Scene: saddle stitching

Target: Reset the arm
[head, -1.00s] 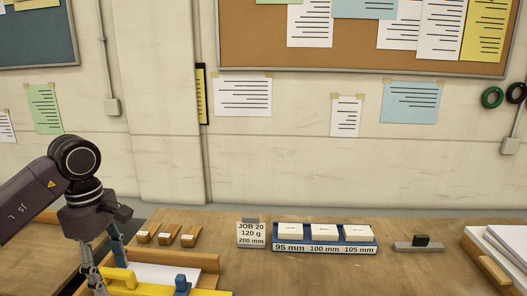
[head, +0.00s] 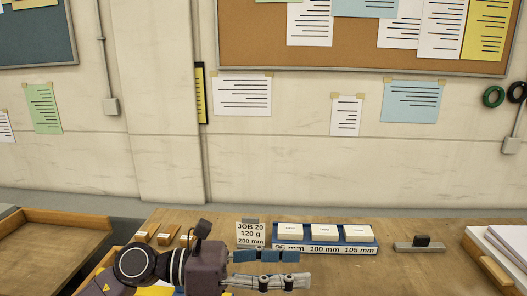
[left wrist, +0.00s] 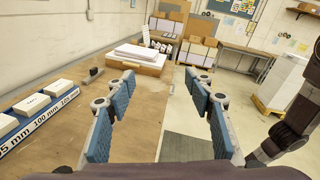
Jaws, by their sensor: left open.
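My left gripper (head: 298,269) is low over the front of the workbench in the head view, pointing right. Its two blue-padded fingers are apart with nothing between them. In the left wrist view its open fingers (left wrist: 158,78) reach out above the bench edge and floor. My right gripper is not in view; a dark jointed arm link shows at the right of the left wrist view.
A blue tray (head: 371,247) with several white boxes stands behind the gripper, beside a JOB 20 card (head: 250,234). A small grey-black block (head: 421,243) and a paper stack (head: 505,240) lie right. A wooden tray (head: 62,218) is left.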

